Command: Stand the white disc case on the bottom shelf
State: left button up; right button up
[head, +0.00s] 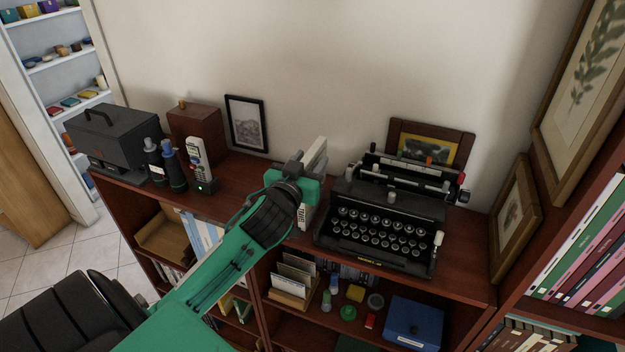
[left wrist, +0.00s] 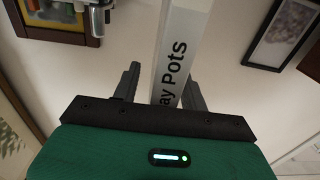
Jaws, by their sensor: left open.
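The white disc case (head: 317,155) stands upright on top of the dark red shelf unit, left of the typewriter, partly hidden behind my left gripper (head: 299,168). In the left wrist view, its white spine (left wrist: 182,45) with dark letters reading "ay Pots" rises between the two fingers of my left gripper (left wrist: 162,85). The fingers are open, one on each side of the case, and it lies closer to the right finger. I cannot tell whether either finger touches it. My right gripper is not in view. Lower shelf compartments show below the top; my arm hides part of them.
A black typewriter (head: 382,220) stands close on the right. Below are a card holder (head: 292,282), small items and a blue box (head: 413,322). A small framed picture (head: 246,123) leans behind.

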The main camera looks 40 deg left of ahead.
pick_arm(q)
grip_shut()
jog(key=shift+r, duration=0.1)
dwell(0.3)
